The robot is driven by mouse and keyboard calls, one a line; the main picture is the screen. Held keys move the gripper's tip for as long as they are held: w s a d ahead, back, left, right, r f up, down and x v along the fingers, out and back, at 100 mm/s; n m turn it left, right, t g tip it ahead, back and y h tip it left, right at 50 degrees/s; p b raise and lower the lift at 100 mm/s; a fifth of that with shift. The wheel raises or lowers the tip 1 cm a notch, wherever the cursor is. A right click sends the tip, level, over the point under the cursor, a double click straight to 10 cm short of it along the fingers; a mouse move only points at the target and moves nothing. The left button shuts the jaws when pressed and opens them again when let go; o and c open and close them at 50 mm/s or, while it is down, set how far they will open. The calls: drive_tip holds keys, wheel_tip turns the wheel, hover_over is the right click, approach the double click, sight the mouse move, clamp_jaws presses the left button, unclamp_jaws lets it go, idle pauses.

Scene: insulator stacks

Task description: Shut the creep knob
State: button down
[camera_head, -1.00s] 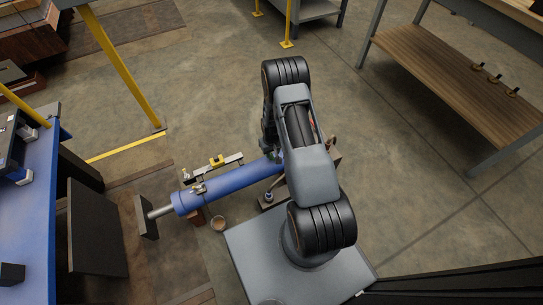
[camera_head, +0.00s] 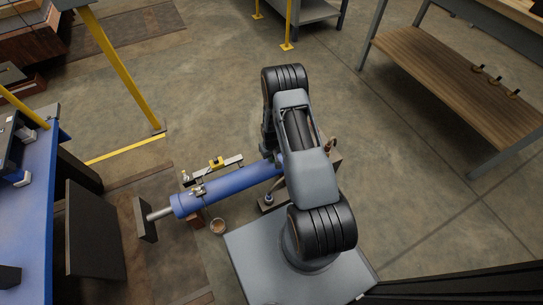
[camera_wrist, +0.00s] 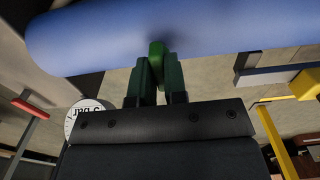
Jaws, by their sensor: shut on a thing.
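A green knob (camera_wrist: 156,50) sits at the underside of a blue cylinder (camera_wrist: 200,28) in the wrist view. I take it for the creep knob. My gripper (camera_wrist: 157,78) is shut on it, with one dark green finger on each side. In the head view, the blue cylinder (camera_head: 228,185) lies across the lower middle with a silver rod at its left end. My arm covers its right end, and my gripper is hidden there. The frames do not show how far the knob is turned.
A round white gauge (camera_wrist: 84,118) is left of my gripper in the wrist view. A yellow-marked bar (camera_head: 215,166) runs along the cylinder's far side. A blue table (camera_head: 30,215) is at left, a wooden bench (camera_head: 455,85) at right.

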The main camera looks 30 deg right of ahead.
drive_tip(key=shift+m, duration=0.3)
drive_tip(key=m, duration=0.3)
drive_tip(key=shift+m+b, duration=0.3)
drive_tip(key=shift+m, duration=0.1)
drive_tip(key=m, duration=0.4)
drive_tip(key=shift+m, duration=0.3)
drive_tip(key=m, duration=0.4)
drive_tip(key=shift+b, duration=0.4)
drive_tip(key=shift+m, duration=2.4)
drive_tip(key=c, duration=1.2)
unclamp_jaws()
drive_tip(key=shift+o, duration=0.2)
wheel_tip(320, 180, up, 14)
drive_tip(key=p, duration=0.4)
drive_tip(key=shift+f, duration=0.1)
